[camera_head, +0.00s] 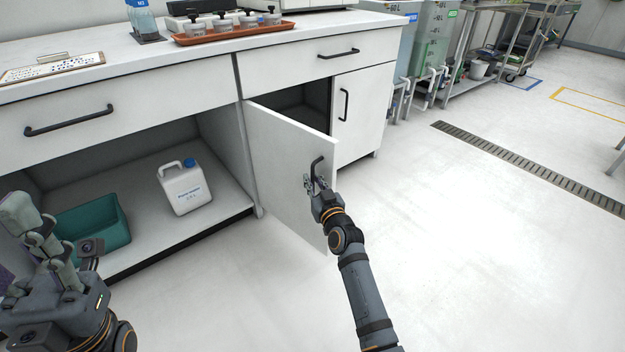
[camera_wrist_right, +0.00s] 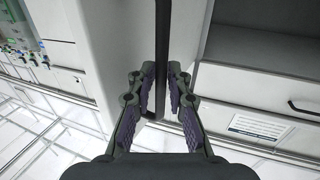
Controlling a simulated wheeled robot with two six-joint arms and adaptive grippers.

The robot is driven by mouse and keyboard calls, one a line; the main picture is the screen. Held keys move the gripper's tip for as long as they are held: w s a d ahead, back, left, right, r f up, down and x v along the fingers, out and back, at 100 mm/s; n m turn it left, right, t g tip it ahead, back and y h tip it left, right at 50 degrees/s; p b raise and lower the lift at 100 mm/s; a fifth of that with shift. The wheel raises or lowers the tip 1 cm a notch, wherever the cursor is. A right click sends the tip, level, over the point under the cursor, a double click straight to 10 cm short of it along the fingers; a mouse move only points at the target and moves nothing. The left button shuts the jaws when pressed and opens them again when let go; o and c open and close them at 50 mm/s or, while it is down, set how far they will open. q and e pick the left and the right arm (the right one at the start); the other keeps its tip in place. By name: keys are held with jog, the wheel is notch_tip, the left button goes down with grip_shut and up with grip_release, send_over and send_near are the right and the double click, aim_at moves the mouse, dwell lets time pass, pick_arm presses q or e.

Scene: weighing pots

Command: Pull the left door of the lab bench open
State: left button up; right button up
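The left door (camera_head: 285,150) of the lab bench (camera_head: 190,88) is a white panel hinged at its left edge. It stands partly open, swung out from the cabinet, and the dark inside shows behind it. Its black bar handle (camera_head: 318,166) is near the free edge. My right gripper (camera_head: 313,183) is at this handle. In the right wrist view, the fingers of my right gripper (camera_wrist_right: 163,78) are closed around the handle (camera_wrist_right: 163,40), one on each side. My left gripper (camera_head: 40,240) is at the lower left, away from the door; its finger gap is unclear.
An open bay on the left holds a white jug (camera_head: 186,188) and a green bin (camera_head: 97,226). The closed right door (camera_head: 362,115) is beside the opening. An orange tray (camera_head: 235,33) with jars is on the benchtop. The floor (camera_head: 480,230) on the right is clear.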

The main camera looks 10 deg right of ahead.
jog(key=shift+o, duration=1)
jog(key=shift+r, duration=0.25)
jog(key=s+d, duration=0.1)
jog(key=s, duration=1.1)
